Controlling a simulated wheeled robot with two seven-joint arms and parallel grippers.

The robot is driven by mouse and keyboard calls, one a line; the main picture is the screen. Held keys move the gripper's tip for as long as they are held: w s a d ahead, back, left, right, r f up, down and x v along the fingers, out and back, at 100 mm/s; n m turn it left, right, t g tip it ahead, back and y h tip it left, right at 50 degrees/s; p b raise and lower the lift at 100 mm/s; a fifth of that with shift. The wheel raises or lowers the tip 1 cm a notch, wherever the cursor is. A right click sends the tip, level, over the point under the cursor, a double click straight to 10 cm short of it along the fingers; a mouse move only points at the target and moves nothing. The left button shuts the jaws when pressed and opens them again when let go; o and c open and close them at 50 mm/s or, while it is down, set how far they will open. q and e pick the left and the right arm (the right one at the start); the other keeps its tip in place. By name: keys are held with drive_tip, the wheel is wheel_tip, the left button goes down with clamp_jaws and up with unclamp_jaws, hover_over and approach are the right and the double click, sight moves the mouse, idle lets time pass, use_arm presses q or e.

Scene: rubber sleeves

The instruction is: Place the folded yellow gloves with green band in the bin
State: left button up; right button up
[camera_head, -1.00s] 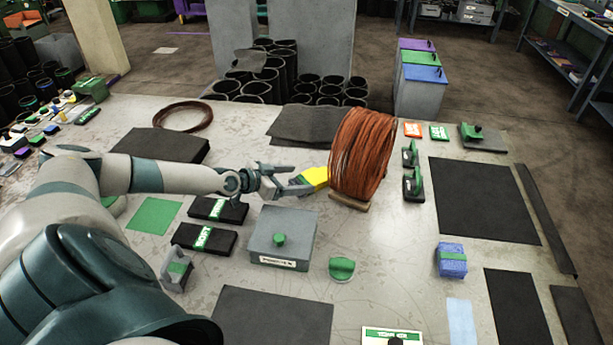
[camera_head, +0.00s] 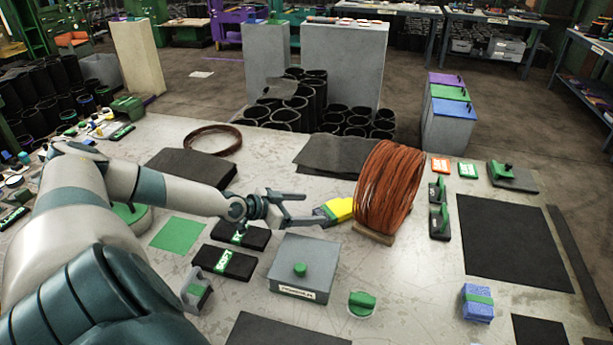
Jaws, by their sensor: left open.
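The folded yellow gloves with the green band (camera_head: 339,209) lie on the table against the left side of a big coil of reddish-brown wire (camera_head: 389,187). The band is partly hidden by the fingers. My left gripper (camera_head: 318,209) is open, with its fingertips at the left end of the gloves. I cannot tell whether the fingers touch them. Three lidded grey bins, with purple, green and blue lids (camera_head: 453,108), stand on the floor beyond the table; which one is meant I cannot tell. My right gripper is not in view.
A grey box with a green knob (camera_head: 301,268) stands just in front of the gripper. Black blocks with green labels (camera_head: 224,264) lie left of it. Green-handled tools (camera_head: 438,222) stand right of the coil. Black tubes (camera_head: 357,122) stand behind the table.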

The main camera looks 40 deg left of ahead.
use_arm(q)
drive_tip(key=shift+w+d+r, duration=0.15)
drive_tip(key=shift+d, duration=0.05)
wheel_tip(320, 180, up, 10)
drive_tip(key=g+y+b, duration=0.1)
drive_tip(key=g, duration=0.5)
drive_tip(key=shift+s+r+y, duration=0.2)
drive_tip(key=shift+y, duration=0.2)
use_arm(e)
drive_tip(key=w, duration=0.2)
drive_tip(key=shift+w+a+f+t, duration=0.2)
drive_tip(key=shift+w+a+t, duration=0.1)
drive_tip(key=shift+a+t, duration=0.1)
use_arm(q)
drive_tip(key=shift+d, duration=0.1)
